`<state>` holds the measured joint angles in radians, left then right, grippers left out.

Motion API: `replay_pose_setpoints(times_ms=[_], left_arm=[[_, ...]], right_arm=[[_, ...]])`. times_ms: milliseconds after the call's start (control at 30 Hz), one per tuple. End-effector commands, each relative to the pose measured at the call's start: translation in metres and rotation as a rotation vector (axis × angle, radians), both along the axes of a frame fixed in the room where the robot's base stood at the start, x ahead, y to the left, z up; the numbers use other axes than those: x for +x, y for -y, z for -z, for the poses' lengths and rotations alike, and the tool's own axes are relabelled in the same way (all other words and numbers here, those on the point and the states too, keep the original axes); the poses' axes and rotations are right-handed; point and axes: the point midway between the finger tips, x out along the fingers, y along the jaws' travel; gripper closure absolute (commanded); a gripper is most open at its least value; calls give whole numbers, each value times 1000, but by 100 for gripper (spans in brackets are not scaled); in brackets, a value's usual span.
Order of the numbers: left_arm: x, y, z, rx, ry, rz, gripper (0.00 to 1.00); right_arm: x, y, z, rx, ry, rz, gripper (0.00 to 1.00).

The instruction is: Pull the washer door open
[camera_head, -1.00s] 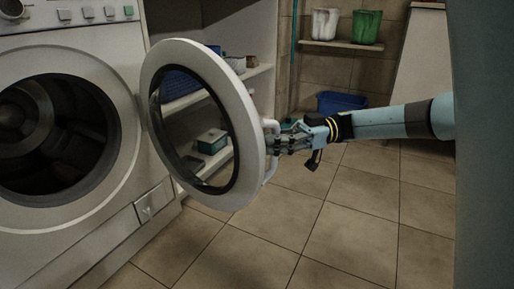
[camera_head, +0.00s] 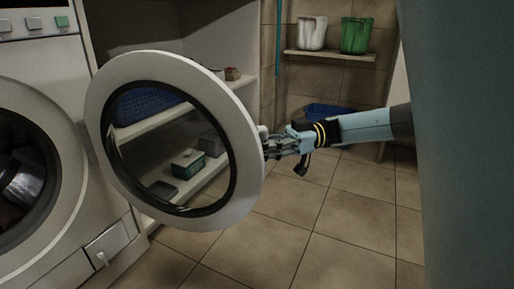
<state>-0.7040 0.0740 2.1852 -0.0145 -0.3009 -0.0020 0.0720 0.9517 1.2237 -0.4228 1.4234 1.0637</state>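The round washer door (camera_head: 243,110), with a white rim and dark-edged glass, stands wide open, swung out from the washer (camera_head: 62,150) on the left. My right gripper (camera_head: 270,143) reaches in from the right and meets the door's far edge at the handle. Its fingers appear closed on the handle, which is mostly hidden behind the rim and the fingers. The drum opening is partly cut off at the left edge. My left gripper is not in view.
A shelf unit (camera_head: 240,88) with a blue basket and small boxes stands behind the door, partly seen through its glass. A wall shelf (camera_head: 330,56) holds white and green containers. A blue bin (camera_head: 330,111) is at the back. Tiled floor (camera_head: 290,215) is clear.

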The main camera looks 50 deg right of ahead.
Motion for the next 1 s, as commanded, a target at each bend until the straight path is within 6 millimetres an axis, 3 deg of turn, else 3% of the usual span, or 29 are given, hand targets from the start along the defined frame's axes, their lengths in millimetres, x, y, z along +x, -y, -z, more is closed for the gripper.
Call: replay_pose_setpoints(times_ms=[167, 500, 800, 1000], left_arm=[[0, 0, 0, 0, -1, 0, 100], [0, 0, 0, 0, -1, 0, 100], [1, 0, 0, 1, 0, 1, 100], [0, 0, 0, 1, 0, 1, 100]], right_arm=[[-6, 3, 4, -4, -14, -5, 100], [-4, 2, 3, -2, -9, -3, 59], [-4, 5, 2, -1, -6, -1, 59], [-19, 34, 2, -3, -9, 2, 59]])
